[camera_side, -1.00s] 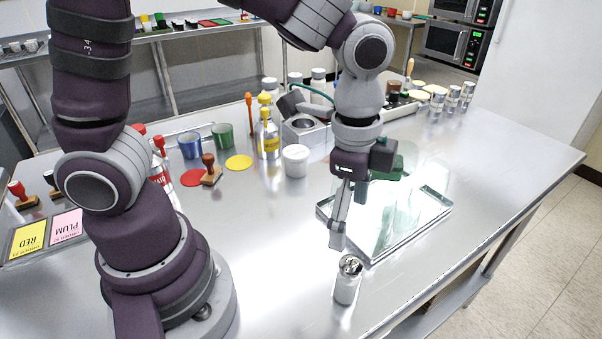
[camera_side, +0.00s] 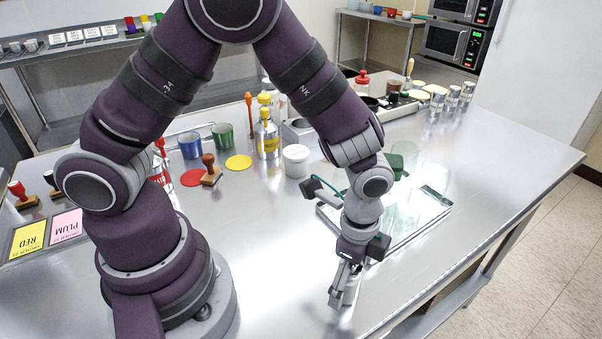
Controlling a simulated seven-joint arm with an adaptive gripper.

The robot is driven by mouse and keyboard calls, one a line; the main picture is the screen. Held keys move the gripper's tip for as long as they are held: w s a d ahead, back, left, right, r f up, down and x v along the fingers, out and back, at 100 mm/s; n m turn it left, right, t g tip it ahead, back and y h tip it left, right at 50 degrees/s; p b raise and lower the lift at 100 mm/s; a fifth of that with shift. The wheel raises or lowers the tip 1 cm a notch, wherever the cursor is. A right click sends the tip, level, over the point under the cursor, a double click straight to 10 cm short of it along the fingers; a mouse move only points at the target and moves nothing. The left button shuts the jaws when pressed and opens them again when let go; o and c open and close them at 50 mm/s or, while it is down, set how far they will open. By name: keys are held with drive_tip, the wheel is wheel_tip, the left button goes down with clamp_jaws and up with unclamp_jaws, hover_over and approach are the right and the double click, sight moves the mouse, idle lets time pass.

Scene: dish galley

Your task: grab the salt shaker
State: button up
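A shiny flat tray (camera_side: 428,222) lies just behind my gripper. A white tub (camera_side: 296,160) and a yellow-labelled bottle (camera_side: 267,138) stand further back. Several silver canisters (camera_side: 453,97) stand at the back right. The front right tabletop is clear.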

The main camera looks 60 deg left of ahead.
drive_tip(key=c, duration=1.2)
